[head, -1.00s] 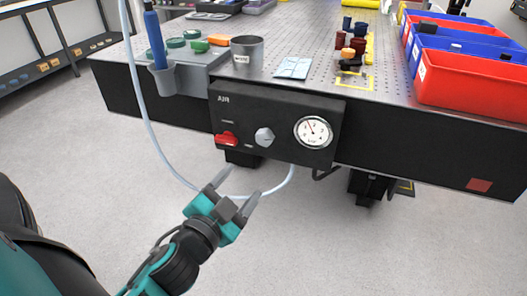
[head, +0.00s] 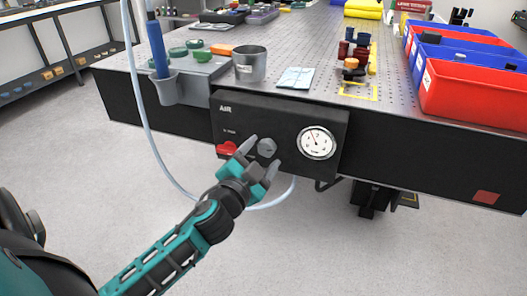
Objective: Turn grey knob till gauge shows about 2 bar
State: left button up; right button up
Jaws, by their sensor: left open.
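The grey knob (head: 267,147) sits on the front of the black AIR panel (head: 285,112), under the table's front edge. The round white gauge (head: 317,143) is to its right. Its needle points up and slightly left; the numbers are too small to read. My left gripper (head: 262,157) is open, with its fingertips close to the knob, one at its left and one at its lower right. I cannot tell whether they touch it. A red handle (head: 226,149) is left of the knob, partly beside my gripper's finger. My right gripper is not in view.
A pale blue hose (head: 150,130) hangs down at the left and loops below the panel. A holder with a blue tool (head: 157,45) stands at the table's left corner. A metal cup (head: 249,65) and red bins (head: 472,97) stand on the table above.

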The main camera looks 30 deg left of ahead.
pick_arm(q)
jog(key=shift+w+a, duration=0.15)
jog(key=shift+w, duration=0.75)
jog(key=c, duration=1.1)
jog(key=shift+o, duration=0.2)
jog(key=shift+r+m+p, duration=0.15)
jog(key=shift+m+p, duration=0.65)
jog(key=shift+p, duration=0.2)
jog(key=shift+m+p, duration=0.35)
jog(key=shift+m, duration=0.45)
jog(key=shift+f, duration=0.2)
jog(key=o, duration=1.1)
jog(key=shift+c, duration=0.2)
